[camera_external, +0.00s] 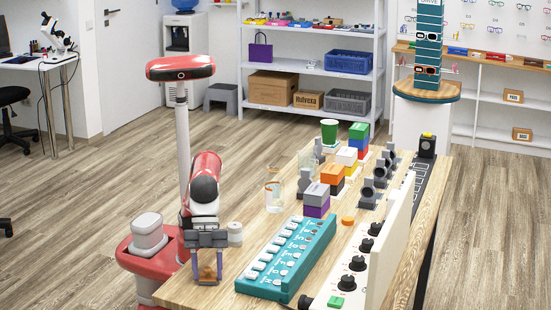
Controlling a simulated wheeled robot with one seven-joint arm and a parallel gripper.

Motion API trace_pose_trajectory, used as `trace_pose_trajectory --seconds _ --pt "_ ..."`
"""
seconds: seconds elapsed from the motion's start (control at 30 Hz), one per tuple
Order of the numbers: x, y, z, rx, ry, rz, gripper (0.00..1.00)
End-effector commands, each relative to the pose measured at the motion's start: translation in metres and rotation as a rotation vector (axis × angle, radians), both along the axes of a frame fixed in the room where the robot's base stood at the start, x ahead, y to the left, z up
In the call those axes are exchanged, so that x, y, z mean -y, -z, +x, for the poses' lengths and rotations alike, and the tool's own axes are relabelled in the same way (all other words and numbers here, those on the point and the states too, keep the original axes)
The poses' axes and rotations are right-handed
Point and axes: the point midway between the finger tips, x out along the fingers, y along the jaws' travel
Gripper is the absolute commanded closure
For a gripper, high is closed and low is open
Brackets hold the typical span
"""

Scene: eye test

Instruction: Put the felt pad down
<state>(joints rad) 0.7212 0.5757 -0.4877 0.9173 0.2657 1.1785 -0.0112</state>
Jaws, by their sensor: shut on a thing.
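My gripper (207,279) points down over the near left part of the wooden table (180,291). It is shut on a small orange-brown piece, which I take to be the felt pad (207,271), between its two fingers. The fingers hide part of the pad. I cannot tell whether the pad touches the tabletop or hangs just above it.
A teal tray of white pieces (287,257) lies right of my gripper. Coloured blocks (316,199) and a panel with black knobs (357,263) stand right.

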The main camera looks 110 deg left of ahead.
Motion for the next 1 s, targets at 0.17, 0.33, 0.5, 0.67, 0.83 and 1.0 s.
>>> trace_pose_trajectory --seconds 0.17,0.33,0.5,0.67,0.83,1.0 --pt "0.000 -0.001 0.000 0.000 0.000 0.000 0.77" --pt "0.000 0.002 0.000 0.000 0.000 0.000 0.47" --pt "0.000 0.002 0.000 0.000 0.000 0.000 0.33" --pt "0.000 0.002 0.000 0.000 0.000 0.000 0.33" --pt "-0.002 -0.007 -0.001 0.002 0.000 -0.001 0.33" --pt "-0.015 -0.034 -0.007 0.003 0.000 -0.003 0.33"
